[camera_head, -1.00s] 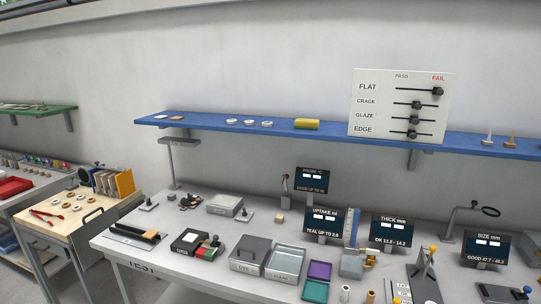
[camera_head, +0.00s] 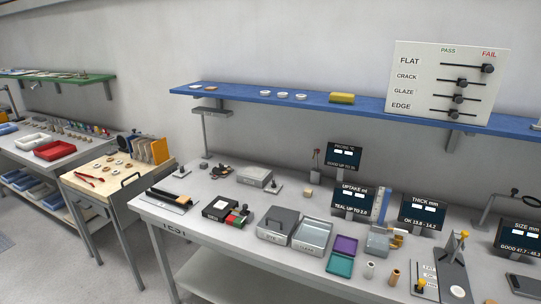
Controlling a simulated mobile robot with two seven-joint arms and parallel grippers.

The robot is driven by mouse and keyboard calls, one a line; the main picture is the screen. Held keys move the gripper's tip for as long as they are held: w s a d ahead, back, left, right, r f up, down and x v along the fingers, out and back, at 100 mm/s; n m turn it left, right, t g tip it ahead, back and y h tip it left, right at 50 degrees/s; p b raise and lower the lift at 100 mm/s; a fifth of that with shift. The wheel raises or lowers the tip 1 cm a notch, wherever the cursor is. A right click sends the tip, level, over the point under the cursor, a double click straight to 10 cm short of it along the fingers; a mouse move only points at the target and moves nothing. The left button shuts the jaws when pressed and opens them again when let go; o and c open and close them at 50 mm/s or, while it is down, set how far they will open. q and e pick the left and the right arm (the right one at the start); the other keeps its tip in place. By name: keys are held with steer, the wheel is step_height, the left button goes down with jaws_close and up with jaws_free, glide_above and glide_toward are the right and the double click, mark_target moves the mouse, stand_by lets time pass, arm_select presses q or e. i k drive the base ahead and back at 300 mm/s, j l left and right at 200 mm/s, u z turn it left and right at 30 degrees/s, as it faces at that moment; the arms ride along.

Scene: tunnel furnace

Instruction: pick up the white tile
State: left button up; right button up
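A small flat white piece (camera_head: 195,87) lies at the left end of the blue shelf (camera_head: 230,97), beside a small brown piece (camera_head: 209,88). It looks like a white tile, but it is too small to be sure. Several round white pieces (camera_head: 282,94) lie further right on the same shelf. Neither of my grippers is in view.
A grey test bench (camera_head: 190,222) below holds a dark-lidded box (camera_head: 277,223), an open metal tray (camera_head: 312,236), teal (camera_head: 340,264) and purple (camera_head: 346,245) trays and small displays (camera_head: 353,200). A wooden-topped table (camera_head: 85,183) stands left. Grey floor (camera_head: 40,265) is open at lower left.

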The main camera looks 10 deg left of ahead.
mark_target(221, 205)
steer(key=i+j+z, duration=0.2)
steer(key=j, duration=0.35)
steer(key=i+j+z, duration=0.1)
steer(key=j+z, duration=0.15)
steer(key=j, duration=0.3)
steer(key=i+j+z, duration=0.2)
steer(key=j, duration=0.35)
steer(key=k, duration=0.1)
